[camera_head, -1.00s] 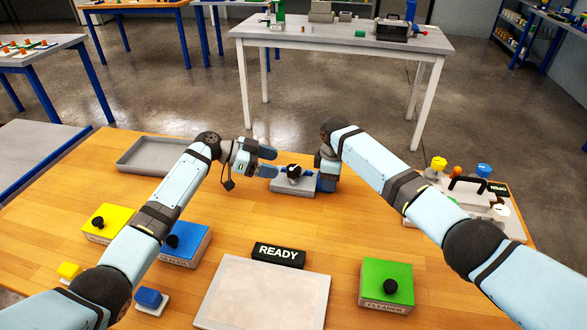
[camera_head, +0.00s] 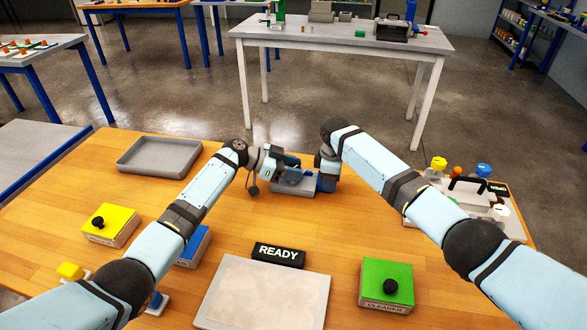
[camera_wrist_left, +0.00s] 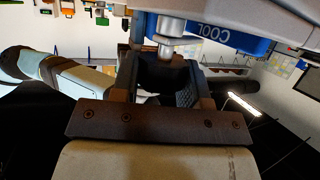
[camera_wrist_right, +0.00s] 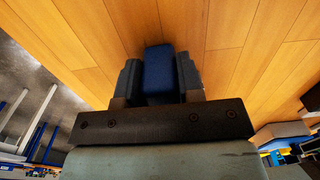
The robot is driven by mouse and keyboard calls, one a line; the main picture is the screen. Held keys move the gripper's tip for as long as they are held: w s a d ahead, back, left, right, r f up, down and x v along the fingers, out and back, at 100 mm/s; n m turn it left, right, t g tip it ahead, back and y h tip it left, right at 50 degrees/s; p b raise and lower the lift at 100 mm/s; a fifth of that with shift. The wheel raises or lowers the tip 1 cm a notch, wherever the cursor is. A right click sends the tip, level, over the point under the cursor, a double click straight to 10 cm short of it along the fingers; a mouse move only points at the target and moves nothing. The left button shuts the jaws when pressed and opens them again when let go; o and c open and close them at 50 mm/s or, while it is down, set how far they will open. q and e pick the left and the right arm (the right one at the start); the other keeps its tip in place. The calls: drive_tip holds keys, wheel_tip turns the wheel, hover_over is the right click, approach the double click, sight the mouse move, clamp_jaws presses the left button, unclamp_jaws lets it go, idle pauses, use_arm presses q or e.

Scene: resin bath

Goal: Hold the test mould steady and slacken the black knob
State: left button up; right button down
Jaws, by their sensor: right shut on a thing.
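The grey test mould (camera_head: 290,191) rests on the wooden table beyond the READY sign. My right gripper (camera_head: 327,178) is shut on the mould's blue grip at its right end; that blue grip (camera_wrist_right: 160,72) fills the gap between the fingers in the right wrist view. My left gripper (camera_head: 291,170) is over the mould, its fingers open on either side of the black knob. In the head view the left fingers hide the knob.
A grey tray (camera_head: 123,167) lies left of the left arm. The READY sign (camera_head: 279,255) and a pale panel (camera_head: 262,314) lie nearer. Yellow (camera_head: 118,238), blue (camera_head: 201,240) and green (camera_head: 387,270) boxes stand around them. A fixture marked OPEN (camera_head: 498,187) is at right.

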use_arm(q)
drive_tip(key=shift+n+t, duration=0.4)
drive_tip(key=shift+s+f+n+t+y, duration=0.1)
drive_tip(key=shift+n+t+y, duration=0.3)
drive_tip(key=shift+n+t, duration=0.35)
drive_tip(key=n+t+y, duration=0.2)
drive_tip(key=n+t, duration=0.2)
drive_tip(key=shift+t, duration=0.35)
drive_tip(key=n+t+y, duration=0.3)
drive_tip(key=n, duration=0.1)
drive_tip(key=shift+d+y, duration=0.1)
drive_tip(key=shift+y, duration=0.2)
drive_tip(key=shift+n+t+y, duration=0.6)
drive_tip(key=shift+n+y, duration=0.4)
drive_tip(key=shift+n, duration=0.05)
drive_tip(key=o, duration=0.9)
drive_tip(key=shift+o, duration=0.2)
